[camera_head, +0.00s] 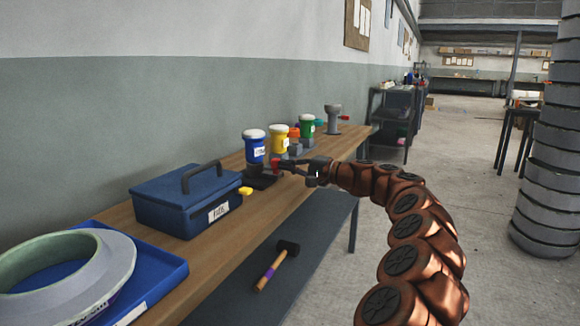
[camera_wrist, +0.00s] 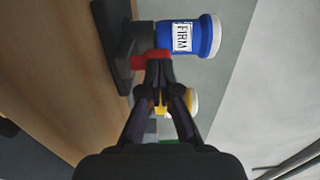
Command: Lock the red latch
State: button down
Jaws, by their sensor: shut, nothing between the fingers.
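The red latch (camera_head: 276,166) sits at the dark fixture (camera_head: 260,179) on the wooden bench, beside the blue jar (camera_head: 254,148) with a white lid. In the wrist view the red latch (camera_wrist: 152,57) lies just beyond my fingertips, partly hidden by them; the blue jar there (camera_wrist: 183,38) has a label reading FIRM. My gripper (camera_head: 282,165) is shut and empty, its tips at the latch; I cannot tell whether they touch it. The shut fingers also show in the wrist view (camera_wrist: 158,68). Whether the latch is locked is not clear.
Yellow (camera_head: 279,140) and green (camera_head: 307,127) jars stand farther along the bench. A grey fixture with a red part (camera_head: 333,118) is at its far end. A blue toolbox (camera_head: 187,205) and a blue tray (camera_head: 158,281) are nearer. A mallet (camera_head: 277,266) lies on the lower shelf.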

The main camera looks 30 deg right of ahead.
jog(key=shift+s+d, duration=0.1)
jog(key=shift+s, duration=0.3)
jog(key=p+v, duration=0.1)
jog(key=v, duration=1.2)
jog(key=shift+p, duration=0.4)
jog(key=shift+s+d, duration=0.1)
jog(key=shift+d, duration=0.05)
